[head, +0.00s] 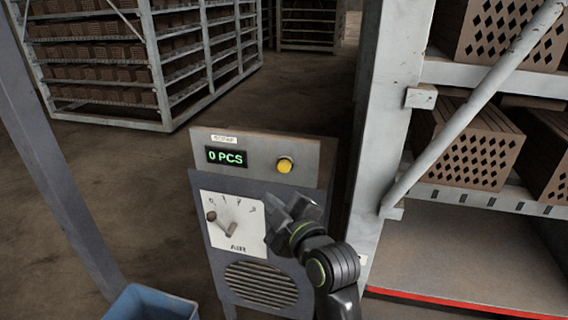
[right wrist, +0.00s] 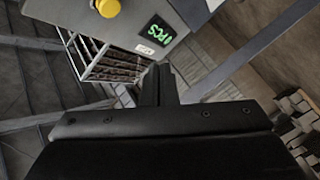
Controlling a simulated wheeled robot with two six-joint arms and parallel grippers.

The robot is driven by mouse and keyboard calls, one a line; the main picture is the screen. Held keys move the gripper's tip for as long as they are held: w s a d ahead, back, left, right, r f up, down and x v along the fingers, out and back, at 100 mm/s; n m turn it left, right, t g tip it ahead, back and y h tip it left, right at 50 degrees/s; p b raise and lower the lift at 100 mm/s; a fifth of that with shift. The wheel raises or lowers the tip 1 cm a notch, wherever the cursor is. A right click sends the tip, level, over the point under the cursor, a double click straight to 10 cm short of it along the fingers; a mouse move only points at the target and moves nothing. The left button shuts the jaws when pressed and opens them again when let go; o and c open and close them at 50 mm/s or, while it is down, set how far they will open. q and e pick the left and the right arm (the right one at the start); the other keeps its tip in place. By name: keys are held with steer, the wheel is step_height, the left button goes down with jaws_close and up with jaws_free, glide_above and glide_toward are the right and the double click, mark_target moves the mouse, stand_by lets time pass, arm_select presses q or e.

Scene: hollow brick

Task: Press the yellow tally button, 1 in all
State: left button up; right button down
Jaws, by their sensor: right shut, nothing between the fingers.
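The yellow button (head: 284,165) sits on the upper panel of a grey control box (head: 258,183). A green display (head: 226,157) to its left reads "0 PCS". My right gripper (head: 281,212) is shut and empty, below the button in the head view and in front of the box; the two look apart. In the right wrist view, the button (right wrist: 107,8) is at the top edge, left of the display (right wrist: 157,31), and the shut fingers (right wrist: 158,84) point up toward the box. My left gripper is not in view.
Below the display is a dial plate (head: 232,222) marked "AIR", with a vent grille (head: 261,284) under it. A brick rack (head: 375,150) stands close on the right, with a diagonal brace. A blue bin (head: 150,303) is at the lower left. Open floor lies behind the box.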

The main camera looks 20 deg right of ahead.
mark_target(284, 166)
steer(key=w+d, duration=0.5)
steer(key=w, duration=0.2)
steer(key=shift+w, duration=0.15)
stand_by(0.3)
stand_by(2.0)
steer(key=shift+w+d+p, duration=0.25)
steer(key=shift+w+p, duration=0.05)
steer(key=shift+w, duration=0.05)
steer(key=shift+w+d, duration=0.25)
steer(key=shift+w, duration=0.15)
stand_by(0.8)
steer(key=shift+s, duration=0.1)
steer(key=shift+s+a, duration=0.5)
steer(key=shift+s, duration=0.2)
steer(key=shift+p, duration=0.3)
